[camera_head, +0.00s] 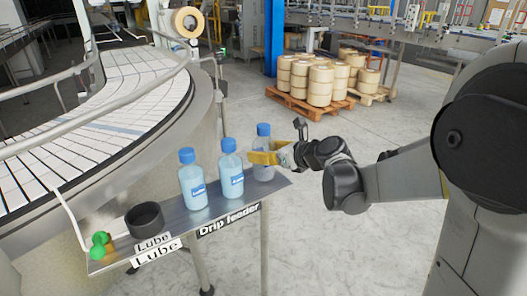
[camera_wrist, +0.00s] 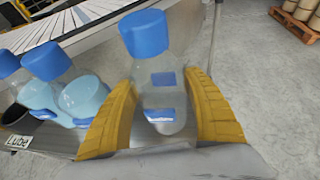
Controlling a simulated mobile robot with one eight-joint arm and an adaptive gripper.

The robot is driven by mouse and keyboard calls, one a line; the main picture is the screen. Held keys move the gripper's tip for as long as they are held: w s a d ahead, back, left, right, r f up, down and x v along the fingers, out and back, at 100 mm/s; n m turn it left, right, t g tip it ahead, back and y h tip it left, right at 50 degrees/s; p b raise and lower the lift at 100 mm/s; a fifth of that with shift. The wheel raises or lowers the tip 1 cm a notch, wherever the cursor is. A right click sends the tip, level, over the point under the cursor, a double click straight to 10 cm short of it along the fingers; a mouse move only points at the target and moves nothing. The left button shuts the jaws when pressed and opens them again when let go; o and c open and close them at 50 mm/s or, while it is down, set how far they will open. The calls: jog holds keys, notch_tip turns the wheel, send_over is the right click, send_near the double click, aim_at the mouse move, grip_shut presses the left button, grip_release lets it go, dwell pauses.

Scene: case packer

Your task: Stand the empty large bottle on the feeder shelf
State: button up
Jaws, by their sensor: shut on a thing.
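The empty large bottle (camera_wrist: 158,72) is clear with a blue cap and stands between the yellow fingers of my gripper (camera_wrist: 165,115) in the wrist view. In the head view the bottle (camera_head: 264,142) is upright at the right end of the feeder shelf (camera_head: 172,220), partly hidden by a finger. My gripper (camera_head: 263,158) is shut on it from the right. The bottle's base looks at or just over the shelf; I cannot tell if it touches. Two filled bottles with blue caps, one at the left (camera_head: 192,180) and one in the middle (camera_head: 231,170), stand on the shelf.
A curved conveyor (camera_head: 95,120) runs behind the shelf. Barrels on pallets (camera_head: 320,85) stand further back.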

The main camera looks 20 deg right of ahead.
jog(key=shift+f, duration=0.2)
jog(key=o, duration=1.3)
